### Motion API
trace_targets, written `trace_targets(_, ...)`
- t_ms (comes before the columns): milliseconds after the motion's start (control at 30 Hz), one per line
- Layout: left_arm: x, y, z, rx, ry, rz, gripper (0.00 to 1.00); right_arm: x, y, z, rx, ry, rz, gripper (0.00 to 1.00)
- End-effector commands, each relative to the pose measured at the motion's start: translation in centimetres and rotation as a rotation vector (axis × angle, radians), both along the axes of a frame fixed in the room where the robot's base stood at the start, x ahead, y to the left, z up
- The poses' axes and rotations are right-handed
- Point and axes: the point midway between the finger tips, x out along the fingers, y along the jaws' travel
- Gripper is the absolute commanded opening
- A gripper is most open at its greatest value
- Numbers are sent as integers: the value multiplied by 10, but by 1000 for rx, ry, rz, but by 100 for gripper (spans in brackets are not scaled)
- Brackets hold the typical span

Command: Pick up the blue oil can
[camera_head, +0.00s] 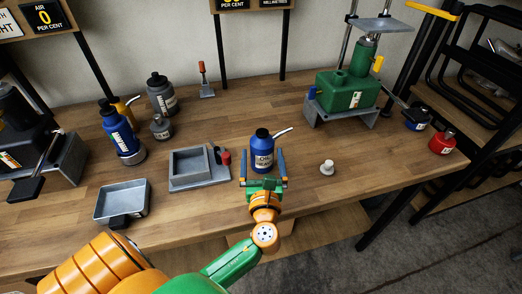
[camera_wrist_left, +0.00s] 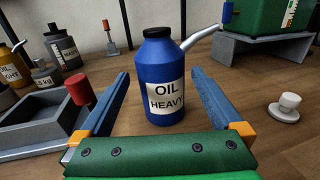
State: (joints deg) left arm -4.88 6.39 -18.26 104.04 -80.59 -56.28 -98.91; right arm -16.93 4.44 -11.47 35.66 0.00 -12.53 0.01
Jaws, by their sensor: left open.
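The blue oil can (camera_head: 262,156) stands upright on the wooden bench, with a dark cap and a pale spout pointing right. In the left wrist view the same blue can (camera_wrist_left: 164,77) shows a white label reading "OIL HEAVY". My left gripper (camera_head: 264,168) is open at the can, with one finger on each side of it. In the left wrist view the open fingers (camera_wrist_left: 161,85) leave visible gaps on both sides of the can, and nothing is clamped. The right gripper is not in view.
A grey square tray (camera_head: 190,165) with a red-capped piece sits just left of the can. A white knob (camera_head: 327,167) stands to its right. A green machine (camera_head: 345,90) is behind right. Another blue bottle (camera_head: 118,130) stands left, and a shallow metal pan (camera_head: 122,200) lies front left.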

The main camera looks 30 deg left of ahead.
Motion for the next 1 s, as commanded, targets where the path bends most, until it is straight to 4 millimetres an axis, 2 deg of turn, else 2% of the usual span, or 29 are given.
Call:
trace_targets(33,0,0,-11,1,1,-1,100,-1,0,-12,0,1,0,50)
trace_targets(133,1,0,-16,1,0,0,100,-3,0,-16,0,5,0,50)
trace_targets(267,13,9,-13,4,0,-1,100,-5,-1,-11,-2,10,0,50)
trace_targets(533,52,39,-15,1,1,1,100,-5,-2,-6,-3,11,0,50)
trace_targets(800,57,43,-16,-3,0,0,100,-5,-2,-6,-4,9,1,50)
trace_targets(1000,57,42,-16,-3,0,0,46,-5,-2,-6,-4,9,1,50)
